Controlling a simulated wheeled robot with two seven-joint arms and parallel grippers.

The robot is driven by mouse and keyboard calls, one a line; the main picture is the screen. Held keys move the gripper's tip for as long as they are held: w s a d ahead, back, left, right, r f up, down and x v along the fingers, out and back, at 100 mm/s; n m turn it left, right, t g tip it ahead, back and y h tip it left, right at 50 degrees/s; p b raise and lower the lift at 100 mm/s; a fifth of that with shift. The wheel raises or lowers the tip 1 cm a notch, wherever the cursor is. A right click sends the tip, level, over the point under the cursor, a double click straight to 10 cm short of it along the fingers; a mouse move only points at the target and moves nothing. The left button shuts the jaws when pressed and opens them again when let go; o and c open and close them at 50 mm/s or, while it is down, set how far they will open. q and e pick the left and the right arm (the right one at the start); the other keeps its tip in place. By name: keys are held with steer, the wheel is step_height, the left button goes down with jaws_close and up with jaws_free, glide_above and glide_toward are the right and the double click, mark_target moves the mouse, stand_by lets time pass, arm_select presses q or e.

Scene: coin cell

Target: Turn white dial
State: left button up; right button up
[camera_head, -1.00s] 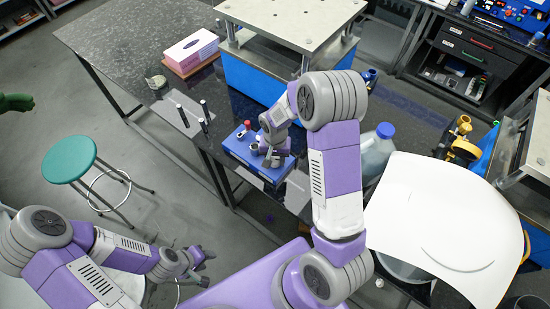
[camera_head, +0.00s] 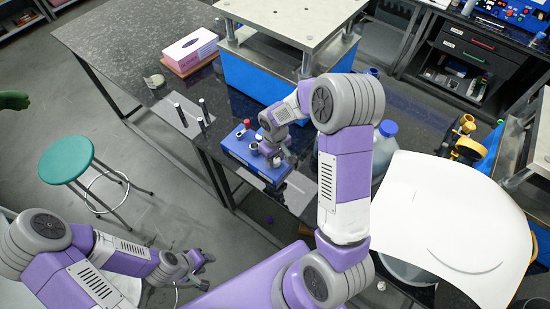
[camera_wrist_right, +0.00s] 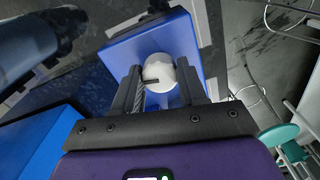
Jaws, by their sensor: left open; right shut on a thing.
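The white dial (camera_wrist_right: 158,70) is a round white knob with a dark slot, on top of a blue box (camera_wrist_right: 184,38) in the right wrist view. My right gripper (camera_wrist_right: 160,80) has one finger on each side of the dial and is shut on it. In the head view the blue box (camera_head: 236,146) sits at the table's front edge, and my right gripper (camera_head: 273,160) is over its right part. The dial is hard to make out there. My left gripper (camera_head: 203,265) is open and empty, low at the left, away from the table.
A small red-topped knob (camera_head: 247,124) stands at the back of the blue box. Dark upright posts (camera_head: 202,116) stand to its left. A large blue press (camera_head: 250,80) is behind. A bottle with a blue cap (camera_head: 387,128) and a white curved panel (camera_head: 440,225) are at the right.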

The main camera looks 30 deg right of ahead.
steer(key=shift+n, duration=1)
steer(key=o, duration=1.1)
steer(key=shift+c, duration=0.2)
steer(key=shift+r, duration=0.1)
step_height(320, 180, up, 8)
steer(key=shift+f, duration=0.25)
